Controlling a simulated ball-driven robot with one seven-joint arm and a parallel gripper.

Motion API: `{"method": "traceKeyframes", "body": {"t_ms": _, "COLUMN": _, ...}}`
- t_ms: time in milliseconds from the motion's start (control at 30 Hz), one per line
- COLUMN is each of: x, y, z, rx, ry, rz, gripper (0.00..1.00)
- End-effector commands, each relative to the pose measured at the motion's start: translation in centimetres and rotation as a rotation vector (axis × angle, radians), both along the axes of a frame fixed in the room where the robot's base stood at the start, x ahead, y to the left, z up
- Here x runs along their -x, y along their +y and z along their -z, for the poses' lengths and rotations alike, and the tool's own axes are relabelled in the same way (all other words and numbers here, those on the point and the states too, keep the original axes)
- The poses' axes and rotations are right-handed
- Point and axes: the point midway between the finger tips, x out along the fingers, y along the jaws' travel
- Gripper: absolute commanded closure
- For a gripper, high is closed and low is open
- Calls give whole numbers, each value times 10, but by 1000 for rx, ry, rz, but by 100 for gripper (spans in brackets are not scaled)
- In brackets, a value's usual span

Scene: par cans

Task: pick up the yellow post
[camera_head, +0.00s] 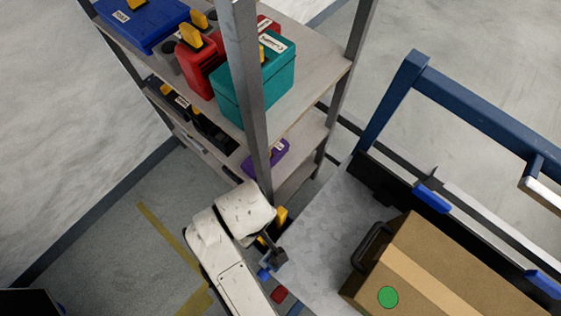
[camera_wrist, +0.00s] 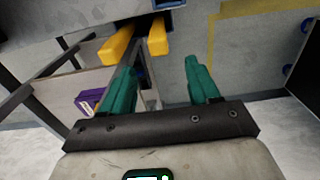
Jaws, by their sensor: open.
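Two yellow bars show beyond my gripper (camera_wrist: 160,66) in the wrist view: a longer left yellow bar (camera_wrist: 117,43) and a shorter right yellow bar (camera_wrist: 158,37). I cannot tell which is the yellow post. My gripper's two teal fingers are apart with nothing between them. The bars lie ahead of the fingertips, near the upper middle of the picture, apart from them. In the head view, a yellow piece (camera_head: 281,216) shows beside the end of my arm, partly hidden by it. The fingers are not clear there.
A grey metal cart (camera_head: 320,235) carries a cardboard box (camera_head: 430,270) to the right. A shelf rack (camera_head: 310,75) stands above, holding a teal case (camera_head: 255,80), a red case (camera_head: 197,65) and a blue case (camera_head: 145,22). A rack upright (camera_head: 247,90) stands close to my arm.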

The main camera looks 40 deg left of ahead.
Motion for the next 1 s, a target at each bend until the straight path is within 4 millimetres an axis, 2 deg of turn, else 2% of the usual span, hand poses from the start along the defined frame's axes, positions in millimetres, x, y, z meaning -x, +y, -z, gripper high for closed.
{"method": "traceKeyframes", "body": {"t_ms": 167, "x": 2, "y": 1, "z": 6, "rx": 4, "ry": 1, "rz": -7, "gripper": 39}}
{"method": "traceKeyframes", "body": {"t_ms": 400, "x": 2, "y": 0, "z": 42, "rx": 5, "ry": 1, "rz": -6, "gripper": 39}}
{"method": "traceKeyframes", "body": {"t_ms": 667, "x": 1, "y": 0, "z": 61, "rx": 3, "ry": 1, "rz": -5, "gripper": 39}}
{"method": "traceKeyframes", "body": {"t_ms": 1000, "x": 0, "y": -4, "z": 105, "rx": 3, "ry": 0, "rz": -5, "gripper": 39}}
